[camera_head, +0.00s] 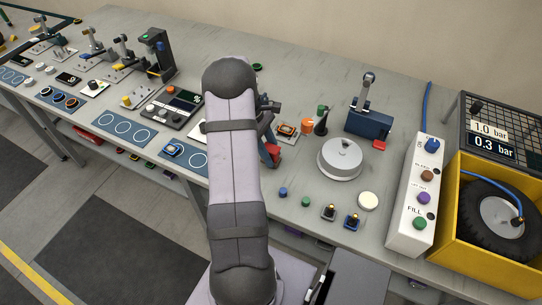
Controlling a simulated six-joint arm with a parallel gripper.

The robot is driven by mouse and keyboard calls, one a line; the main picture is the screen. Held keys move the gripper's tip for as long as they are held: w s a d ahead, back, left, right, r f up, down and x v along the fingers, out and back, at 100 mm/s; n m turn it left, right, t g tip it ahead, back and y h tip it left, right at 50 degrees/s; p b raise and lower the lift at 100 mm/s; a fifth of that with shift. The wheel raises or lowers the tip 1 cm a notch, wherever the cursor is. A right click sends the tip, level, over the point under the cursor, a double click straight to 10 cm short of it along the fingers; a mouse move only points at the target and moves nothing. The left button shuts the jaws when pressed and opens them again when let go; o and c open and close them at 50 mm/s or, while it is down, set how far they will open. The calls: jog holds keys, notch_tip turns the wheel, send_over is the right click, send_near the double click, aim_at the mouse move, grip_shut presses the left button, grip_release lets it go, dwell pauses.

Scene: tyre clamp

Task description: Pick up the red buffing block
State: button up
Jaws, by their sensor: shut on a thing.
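My gripper (269,148) is partly hidden behind my own arm, over the middle of the bench. It is shut on the red buffing block (273,153), whose red side shows at the fingertips just right of the arm. I cannot tell whether the block is clear of the bench top. A second, smaller red piece (379,146) sits at the right foot of a blue clamp device (368,123).
Right of my gripper are a small orange-topped part (287,130), an orange cylinder (307,126) and a round grey lidded pan (340,158). A white valve panel (413,195) and a yellow box with a tyre (494,225) stand far right. Blue mats lie left.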

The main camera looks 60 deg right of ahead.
aim_at(271, 148)
notch_tip(271, 148, up, 9)
jog(key=shift+b, duration=1.2)
